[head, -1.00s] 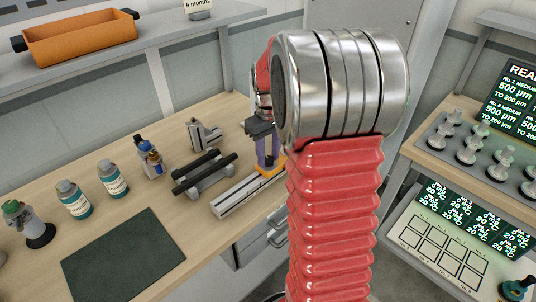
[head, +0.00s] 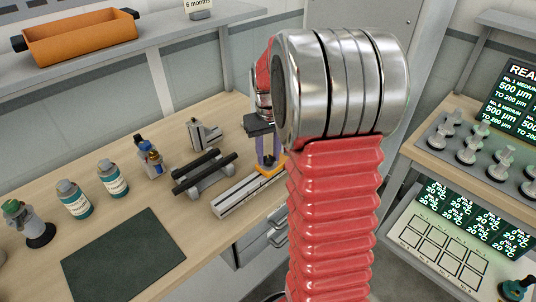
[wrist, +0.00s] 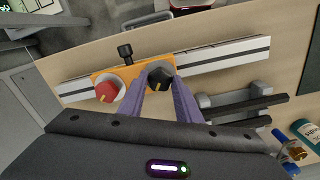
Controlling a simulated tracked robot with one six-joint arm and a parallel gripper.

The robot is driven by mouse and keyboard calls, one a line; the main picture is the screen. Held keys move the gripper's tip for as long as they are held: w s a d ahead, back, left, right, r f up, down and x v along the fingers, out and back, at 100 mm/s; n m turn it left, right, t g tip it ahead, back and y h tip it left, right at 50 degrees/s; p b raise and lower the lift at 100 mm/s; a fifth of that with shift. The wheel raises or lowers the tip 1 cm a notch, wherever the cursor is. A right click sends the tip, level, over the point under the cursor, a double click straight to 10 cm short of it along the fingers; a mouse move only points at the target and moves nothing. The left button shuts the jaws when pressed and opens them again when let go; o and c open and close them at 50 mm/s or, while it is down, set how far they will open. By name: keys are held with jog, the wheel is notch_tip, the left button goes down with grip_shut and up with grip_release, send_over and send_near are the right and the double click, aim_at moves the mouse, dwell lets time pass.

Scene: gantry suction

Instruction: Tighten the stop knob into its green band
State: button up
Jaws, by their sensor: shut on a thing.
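An orange stop block (wrist: 135,74) sits on the slotted silver rail (wrist: 224,57), and it also shows in the head view (head: 268,171). A dark round knob (wrist: 160,74) with a yellow pointer mark is on the block's right part. My gripper (wrist: 160,82) has its two purple fingers shut on this dark knob, one on each side. In the head view my gripper (head: 268,158) reaches down onto the block, partly hidden by my arm. A red knob (wrist: 109,91) on a pale dial lies left of the fingers. I cannot make out a green band.
A black screw (wrist: 125,52) sticks out of the block's far side. A stand with two dark bars (head: 204,172) is left of the rail. Bottles (head: 112,178) and a dark mat (head: 123,255) are farther left on the bench (head: 190,215).

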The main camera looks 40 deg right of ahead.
aim_at(268, 158)
jog(key=shift+m, duration=0.9)
jog(key=o, duration=1.1)
jog(key=shift+c, duration=0.2)
jog(key=shift+r, duration=0.1)
notch_tip(268, 158, up, 14)
jog(key=shift+f, duration=0.2)
